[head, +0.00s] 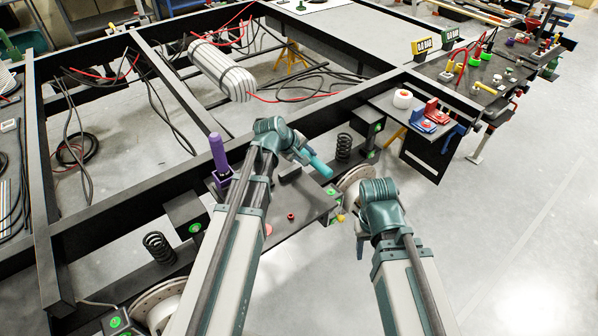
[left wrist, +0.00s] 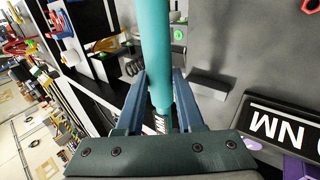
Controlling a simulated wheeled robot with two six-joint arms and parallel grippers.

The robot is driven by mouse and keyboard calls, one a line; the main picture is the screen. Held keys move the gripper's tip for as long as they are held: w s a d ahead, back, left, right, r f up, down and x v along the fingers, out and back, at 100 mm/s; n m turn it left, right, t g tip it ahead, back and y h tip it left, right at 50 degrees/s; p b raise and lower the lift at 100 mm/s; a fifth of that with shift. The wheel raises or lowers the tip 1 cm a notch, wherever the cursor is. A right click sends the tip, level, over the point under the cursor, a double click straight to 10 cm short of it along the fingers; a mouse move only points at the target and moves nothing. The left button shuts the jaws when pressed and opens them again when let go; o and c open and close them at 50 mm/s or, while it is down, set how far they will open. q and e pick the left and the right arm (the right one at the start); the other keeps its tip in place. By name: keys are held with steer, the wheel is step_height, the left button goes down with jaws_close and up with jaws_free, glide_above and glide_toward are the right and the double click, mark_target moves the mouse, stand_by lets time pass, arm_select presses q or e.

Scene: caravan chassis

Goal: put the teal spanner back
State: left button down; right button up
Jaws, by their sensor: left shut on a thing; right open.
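The teal spanner (head: 318,164) shows in the head view as a teal rod sticking out to the right of my left gripper (head: 298,152). In the left wrist view the spanner (left wrist: 156,50) runs upward between the two fingers of my left gripper (left wrist: 160,100), which is shut on it. The far end of the spanner is cut off by the top edge there. My right gripper (head: 361,235) hangs low to the right of the dark plate, mostly hidden behind its own wrist; it is open and I see nothing in it.
Coil springs (head: 343,147) and a brake disc (head: 355,178) sit by the black chassis rail. A shelf at right bears a white roll (head: 402,99) and red and blue parts (head: 430,115). The floor at right is clear.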

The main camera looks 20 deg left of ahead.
arm_select(q)
steer(key=shift+s+a+f+b, duration=0.25)
steer(key=shift+a+f+b, duration=0.3)
steer(key=shift+a+f, duration=0.55)
arm_select(e)
step_height(320, 180, down, 2)
steer(key=shift+f, duration=0.15)
arm_select(q)
steer(key=shift+d, duration=0.15)
step_height(320, 180, down, 7)
steer(key=b, duration=0.6)
steer(key=shift+r, duration=0.2)
arm_select(e)
step_height(320, 180, down, 6)
steer(key=shift+f, duration=0.25)
arm_select(q)
steer(key=shift+c, duration=2.3)
jaws_free()
